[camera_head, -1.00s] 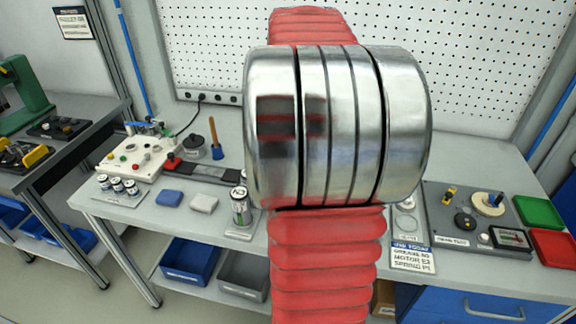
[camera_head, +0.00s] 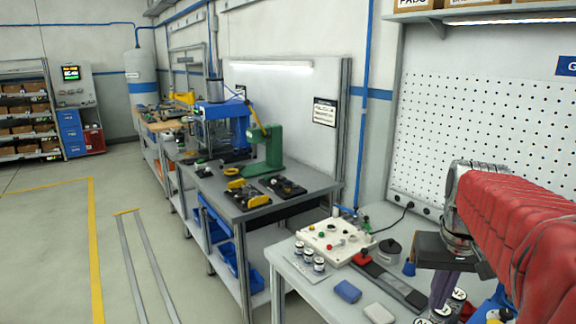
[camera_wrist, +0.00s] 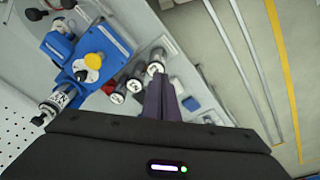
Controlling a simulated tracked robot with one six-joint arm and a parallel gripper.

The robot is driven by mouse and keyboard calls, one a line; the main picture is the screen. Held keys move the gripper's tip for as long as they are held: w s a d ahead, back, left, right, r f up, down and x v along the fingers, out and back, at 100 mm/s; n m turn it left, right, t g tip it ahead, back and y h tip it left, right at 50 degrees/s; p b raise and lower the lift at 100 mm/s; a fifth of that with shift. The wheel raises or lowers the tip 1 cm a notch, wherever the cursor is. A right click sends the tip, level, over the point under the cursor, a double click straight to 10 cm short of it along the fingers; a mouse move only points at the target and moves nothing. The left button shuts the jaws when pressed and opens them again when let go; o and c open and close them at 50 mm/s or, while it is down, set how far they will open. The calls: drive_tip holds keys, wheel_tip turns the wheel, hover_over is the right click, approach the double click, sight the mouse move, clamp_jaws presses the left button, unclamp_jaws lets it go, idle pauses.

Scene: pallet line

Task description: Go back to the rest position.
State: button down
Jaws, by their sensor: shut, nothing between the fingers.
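My gripper (camera_head: 438,303) hangs at the lower right of the head view, below my red-sleeved arm. Its dark purple fingers point down over the workbench (camera_head: 283,264). In the wrist view the fingers (camera_wrist: 163,82) lie together with nothing between them. Labelled cylinders (camera_head: 441,314) stand near and behind the fingertips in the head view; I cannot tell the exact gap. The wrist view also shows several cylinders (camera_wrist: 134,84) and a blue fixture with knobs (camera_wrist: 108,45) near the fingers.
On the workbench are a white control box (camera_head: 335,241), a blue block (camera_head: 347,291), a pale block (camera_head: 379,313) and a dark pot (camera_head: 389,251). A dark table (camera_head: 228,203) with a green press (camera_head: 270,150) stands farther left. The floor (camera_head: 50,260) at left is clear.

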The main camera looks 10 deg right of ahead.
drive_tip(key=s+a+f+n+t, duration=0.2)
drive_tip(key=s+a, duration=0.1)
drive_tip(key=a, duration=0.8)
drive_tip(key=s+a+f+n+t+y, duration=0.1)
drive_tip(key=s+a+f+n+t, duration=0.1)
drive_tip(key=a, duration=0.9)
drive_tip(key=shift+s+a+f+n, duration=0.15)
drive_tip(key=shift+s+f+n, duration=0.2)
drive_tip(key=shift+s+n, duration=0.1)
